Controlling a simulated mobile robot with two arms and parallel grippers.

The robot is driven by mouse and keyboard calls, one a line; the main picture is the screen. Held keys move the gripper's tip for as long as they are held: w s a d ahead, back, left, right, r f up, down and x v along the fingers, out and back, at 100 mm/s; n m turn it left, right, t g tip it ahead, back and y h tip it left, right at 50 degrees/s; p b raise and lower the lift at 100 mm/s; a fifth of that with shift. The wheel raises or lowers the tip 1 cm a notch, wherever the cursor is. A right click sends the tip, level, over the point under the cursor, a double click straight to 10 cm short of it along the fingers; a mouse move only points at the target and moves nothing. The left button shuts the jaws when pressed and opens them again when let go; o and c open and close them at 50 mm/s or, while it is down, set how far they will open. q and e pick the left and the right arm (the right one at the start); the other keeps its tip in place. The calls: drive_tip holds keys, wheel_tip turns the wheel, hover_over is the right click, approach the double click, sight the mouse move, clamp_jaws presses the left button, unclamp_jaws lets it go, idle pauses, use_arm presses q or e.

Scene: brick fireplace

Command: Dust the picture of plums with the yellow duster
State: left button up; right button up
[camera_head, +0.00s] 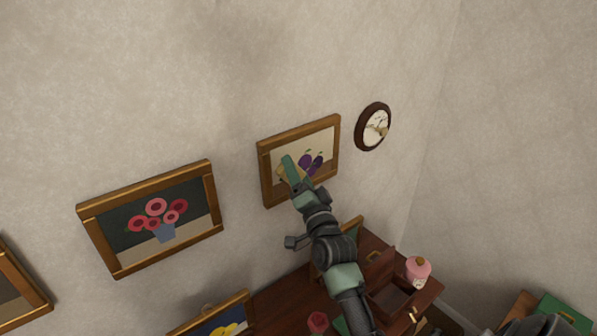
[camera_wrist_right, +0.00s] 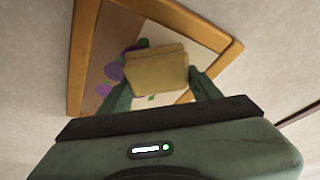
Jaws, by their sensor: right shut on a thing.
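The picture of plums (camera_head: 325,138) hangs on the wall in a gold-brown frame, with purple plums on a pale ground. My right gripper (camera_head: 289,172) is in front of its lower left part and hides some of it. In the right wrist view, my right gripper (camera_wrist_right: 160,85) is shut on the yellow duster (camera_wrist_right: 157,68), a tan-yellow block between its fingers. The duster is in front of the plum picture (camera_wrist_right: 84,50), covering part of the canvas. I cannot tell whether it touches. My left gripper is not in view.
Another framed picture (camera_head: 215,322) is low at the front.

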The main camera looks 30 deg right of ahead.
drive_tip(key=s+p, duration=0.1)
drive_tip(key=s, duration=0.5)
drive_tip(key=shift+d+p, duration=0.3)
drive_tip(key=s, duration=0.3)
drive_tip(key=shift+d, duration=0.1)
idle(0.4)
idle(0.5)
